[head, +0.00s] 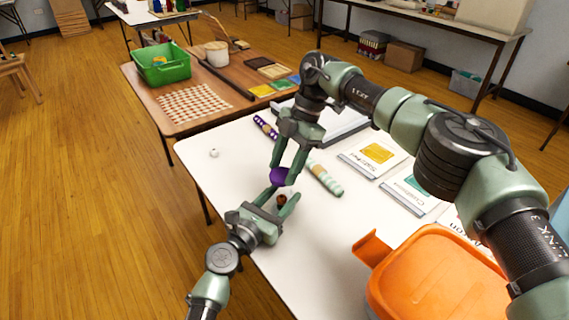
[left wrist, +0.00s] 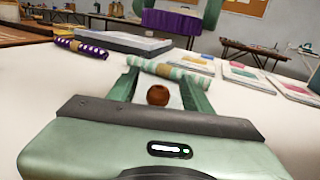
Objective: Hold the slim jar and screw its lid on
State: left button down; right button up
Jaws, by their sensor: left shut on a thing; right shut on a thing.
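The purple ridged lid (head: 279,176) is held between the fingertips of my right gripper (head: 281,174), which points down over the table. The lid also shows at the top of the left wrist view (left wrist: 172,21), above and beyond my left fingers. My left gripper (head: 280,203) is shut just below the lid in the head view. A small brown round thing (head: 281,201) shows between its fingers, also in the left wrist view (left wrist: 158,95). I take it to be part of the slim jar or its contents; the jar's walls cannot be made out.
On the white table (head: 222,174) lie a pale green striped roll (head: 325,179), a purple dotted roll (head: 265,127) and several flat labelled packs (head: 375,155). An orange bin (head: 437,283) stands near right. A brown table (head: 160,89) behind carries a green basket (head: 162,64).

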aim_at(287, 172)
jog(key=shift+f, duration=0.9)
jog(key=shift+f, duration=0.6)
dwell(0.3)
jog(key=shift+d+m+t, duration=0.15)
jog(key=shift+m+t, duration=0.25)
jog(key=shift+m, duration=0.7)
jog(key=m+t, duration=0.1)
jog(key=m, duration=0.1)
jog(key=shift+s+m+y, duration=0.15)
jog(key=shift+m+y, duration=0.25)
jog(key=m+t, duration=0.2)
jog(key=m, duration=0.2)
jog(key=shift+s+m, duration=0.15)
jog(key=shift+m, duration=0.25)
jog(key=o, duration=1.4)
